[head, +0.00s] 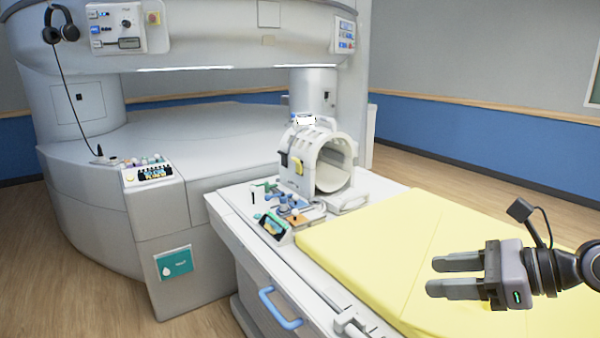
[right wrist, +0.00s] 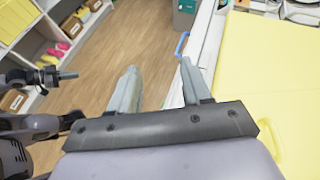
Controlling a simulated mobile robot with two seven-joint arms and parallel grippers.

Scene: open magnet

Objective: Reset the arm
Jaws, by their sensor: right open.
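My right gripper (head: 440,276) comes in from the right in the head view, above the yellow mattress of the patient table (head: 440,245). Its two fingers are apart with nothing between them. The right wrist view shows the same open fingers (right wrist: 158,85) over the wood floor and the table's side. My left gripper does not show in the head view. A dark arm part at the left edge of the right wrist view seems to be mine, but I cannot tell more.
The open magnet (head: 180,160) stands at the back left. A white cylindrical coil (head: 305,165) and small items sit at the table's far end. A blue handle (head: 280,308) is on the table's side. Shelves (right wrist: 40,30) with boxes stand left in the wrist view. Floor between is clear.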

